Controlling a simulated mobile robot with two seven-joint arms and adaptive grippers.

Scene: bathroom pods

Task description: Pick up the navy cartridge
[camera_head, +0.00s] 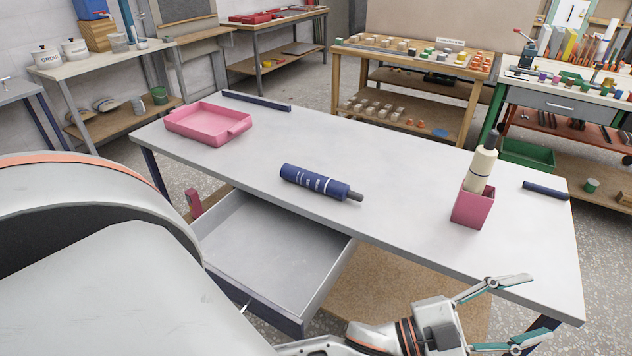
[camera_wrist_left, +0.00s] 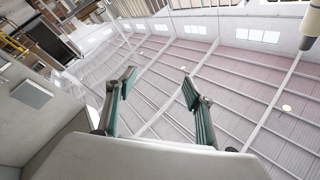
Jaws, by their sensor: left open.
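The navy cartridge (camera_head: 314,182) lies on its side in the middle of the pale grey table (camera_head: 400,222), its dark grey nozzle pointing right. Nothing touches it except the tabletop. My left gripper (camera_head: 538,305) is at the lower right of the head view, by the table's near right edge and well away from the cartridge. Its green fingers are spread wide with nothing between them. In the left wrist view the same gripper (camera_wrist_left: 159,80) is open and empty against the ceiling; the cartridge is not in that view. My right gripper is not in view.
A pink holder (camera_head: 472,208) with a cream cartridge (camera_head: 482,168) stands on the table's right side. A pink tray (camera_head: 208,124) sits at the back left. An open, empty drawer (camera_head: 265,250) juts from the near side. The tabletop around the navy cartridge is clear.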

